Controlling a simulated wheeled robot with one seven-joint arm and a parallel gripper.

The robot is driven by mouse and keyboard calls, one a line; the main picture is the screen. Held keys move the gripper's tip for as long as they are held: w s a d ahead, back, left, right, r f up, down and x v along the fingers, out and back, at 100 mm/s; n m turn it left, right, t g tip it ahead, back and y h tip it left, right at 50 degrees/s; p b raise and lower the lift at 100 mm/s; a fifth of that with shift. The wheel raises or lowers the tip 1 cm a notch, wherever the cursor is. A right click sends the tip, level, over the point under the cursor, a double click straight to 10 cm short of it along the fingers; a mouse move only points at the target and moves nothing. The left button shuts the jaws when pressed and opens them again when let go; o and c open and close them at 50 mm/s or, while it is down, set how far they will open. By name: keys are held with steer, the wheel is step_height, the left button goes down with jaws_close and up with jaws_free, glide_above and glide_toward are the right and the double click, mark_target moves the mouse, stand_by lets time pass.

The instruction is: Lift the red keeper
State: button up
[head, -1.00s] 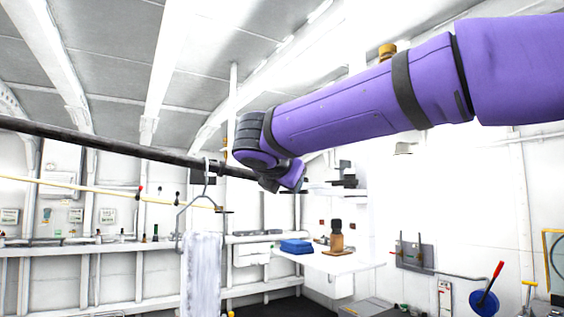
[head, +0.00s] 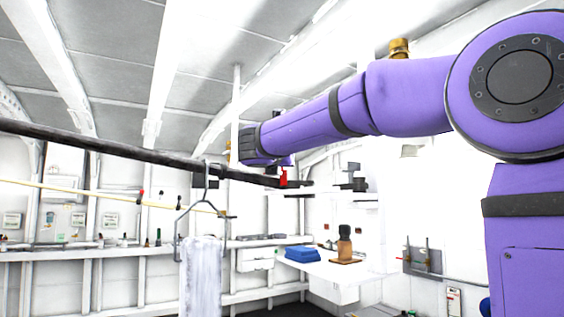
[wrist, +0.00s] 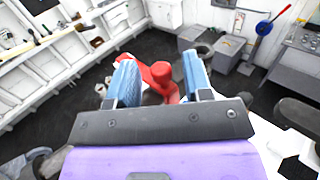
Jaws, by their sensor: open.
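The red keeper (head: 283,177) shows in the head view as a small upright red piece at the right part of the dark rod. In the wrist view the red keeper (wrist: 190,76) has a rounded knob and an arm reaching left. My gripper (wrist: 160,68) is open in the wrist view, its two blue fingers on either side of the keeper. I cannot tell whether either finger touches it.
The dark rod (head: 120,150) crosses the head view from the left. A hanger (head: 205,190) with a pale towel (head: 201,270) hangs from it.

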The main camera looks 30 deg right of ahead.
steer(key=shift+x, duration=0.8)
steer(key=shift+c, duration=0.2)
jaws_close()
